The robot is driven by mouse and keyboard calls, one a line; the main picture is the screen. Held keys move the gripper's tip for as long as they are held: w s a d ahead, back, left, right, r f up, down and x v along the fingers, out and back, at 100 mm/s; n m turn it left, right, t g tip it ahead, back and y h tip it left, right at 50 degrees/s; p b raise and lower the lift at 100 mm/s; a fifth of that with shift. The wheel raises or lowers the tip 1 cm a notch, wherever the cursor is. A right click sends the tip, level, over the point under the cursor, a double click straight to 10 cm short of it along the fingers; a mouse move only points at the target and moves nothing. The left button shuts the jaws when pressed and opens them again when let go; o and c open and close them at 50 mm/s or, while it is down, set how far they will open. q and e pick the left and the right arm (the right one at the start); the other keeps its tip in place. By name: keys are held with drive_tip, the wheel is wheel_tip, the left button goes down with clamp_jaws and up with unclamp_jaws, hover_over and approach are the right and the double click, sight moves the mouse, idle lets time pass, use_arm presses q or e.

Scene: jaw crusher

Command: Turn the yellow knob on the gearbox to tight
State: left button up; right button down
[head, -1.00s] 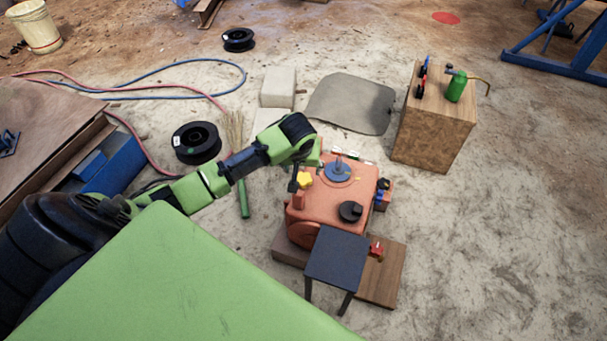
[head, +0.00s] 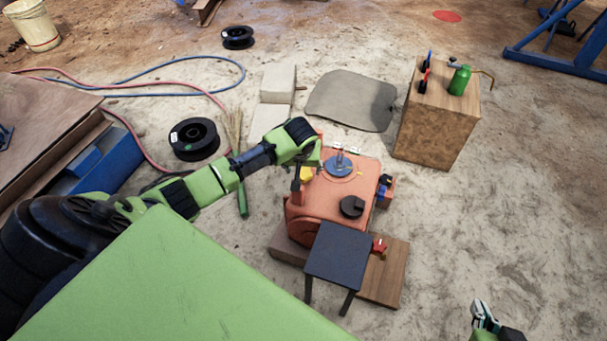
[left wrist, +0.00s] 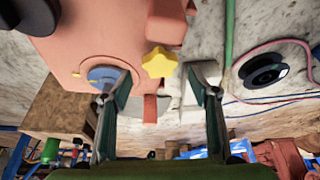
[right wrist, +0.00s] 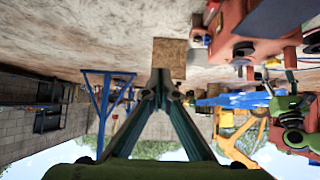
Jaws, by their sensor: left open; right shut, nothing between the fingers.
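The orange gearbox (head: 325,200) stands on a wooden base, with a yellow star-shaped knob (head: 307,174) at its left rear corner. The knob shows whole in the left wrist view (left wrist: 159,62), on the gearbox side. My left gripper (left wrist: 160,78) is open, with one finger on either side of the knob in that picture; I cannot tell whether they touch it. In the head view my left arm (head: 290,140) partly hides the knob. My right gripper (right wrist: 162,82) is shut and empty, away from the gearbox; it shows at the lower right of the head view (head: 484,313).
A blue disc (head: 341,166) and black knob (head: 352,206) are on the gearbox top. A dark stool-like plate (head: 337,252) stands in front. Sandy floor lies clear at the right.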

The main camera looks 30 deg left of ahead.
sight(304, 174)
use_arm(q)
drive_tip(key=b+x, duration=0.1)
drive_tip(key=x, duration=0.3)
drive_tip(key=shift+a+f+b, duration=0.1)
drive_tip(key=shift+b, duration=0.3)
drive_tip(key=shift+w+f, duration=0.1)
drive_tip(key=shift+f, duration=0.05)
use_arm(e)
drive_tip(key=w+a+r+t+y, duration=0.1)
drive_tip(key=w+a+r+t, duration=0.2)
drive_tip(key=w+r+t, duration=0.3)
drive_tip(key=shift+w+r+y, duration=0.15)
drive_tip(key=shift+r+y, duration=0.25)
drive_tip(key=shift+r, duration=1.55)
use_arm(q)
drive_tip(key=c, duration=1.1)
